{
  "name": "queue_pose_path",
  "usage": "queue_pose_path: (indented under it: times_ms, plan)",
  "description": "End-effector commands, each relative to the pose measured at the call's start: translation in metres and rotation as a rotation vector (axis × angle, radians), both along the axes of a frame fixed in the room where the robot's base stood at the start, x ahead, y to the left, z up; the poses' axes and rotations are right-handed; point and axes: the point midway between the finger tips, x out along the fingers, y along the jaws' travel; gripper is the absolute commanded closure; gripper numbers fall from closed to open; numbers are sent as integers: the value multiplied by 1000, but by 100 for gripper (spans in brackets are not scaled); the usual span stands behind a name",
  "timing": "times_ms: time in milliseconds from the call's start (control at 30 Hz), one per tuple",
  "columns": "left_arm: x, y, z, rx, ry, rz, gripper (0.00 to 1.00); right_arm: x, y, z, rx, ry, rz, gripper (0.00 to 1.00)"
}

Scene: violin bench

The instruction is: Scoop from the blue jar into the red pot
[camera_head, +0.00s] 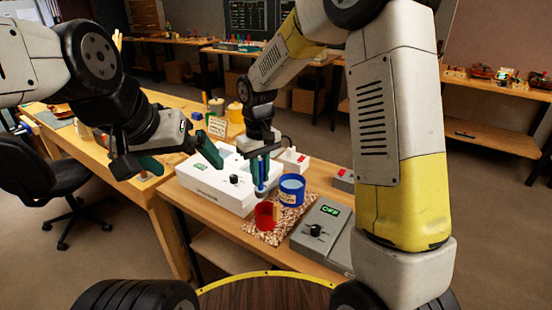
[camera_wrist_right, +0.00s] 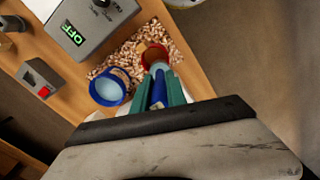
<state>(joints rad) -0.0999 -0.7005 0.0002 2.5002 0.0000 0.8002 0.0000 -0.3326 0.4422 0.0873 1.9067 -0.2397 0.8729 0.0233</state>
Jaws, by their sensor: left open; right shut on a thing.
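The blue jar (camera_head: 291,192) holds light blue contents and stands on a speckled mat (camera_head: 252,235); it also shows in the right wrist view (camera_wrist_right: 107,87). The red pot (camera_head: 264,217) stands on the mat in front and to the left of the jar, and its reddish-brown inside shows in the right wrist view (camera_wrist_right: 153,54). My right gripper (camera_head: 260,180) is shut on a blue-handled tool (camera_wrist_right: 158,94), pointing down behind the pot. Its pale lower end appears close to the pot's rim; whether it carries anything is unclear. My left gripper (camera_head: 180,158) is open and empty, over the left side.
A white box with a knob (camera_head: 212,188) stands left of the mat. A grey device with a green display (camera_head: 318,236) stands to its right. A small white box with a red button (camera_head: 294,158) is behind the jar. Another bench (camera_head: 160,205) adjoins at left.

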Motion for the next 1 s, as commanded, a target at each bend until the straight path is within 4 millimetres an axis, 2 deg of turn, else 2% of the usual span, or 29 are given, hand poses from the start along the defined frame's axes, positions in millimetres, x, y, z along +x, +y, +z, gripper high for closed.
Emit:
queue_pose_path:
  times_ms: [467, 1000]
  plan:
    - [0, 0, 0, 0, 0, 0, 0, 0, -1, -36, 4, 5, -5, 100]
    - [0, 0, 0, 0, 0, 0, 0, 12, -23, -47, 416, 218, -11, 100]
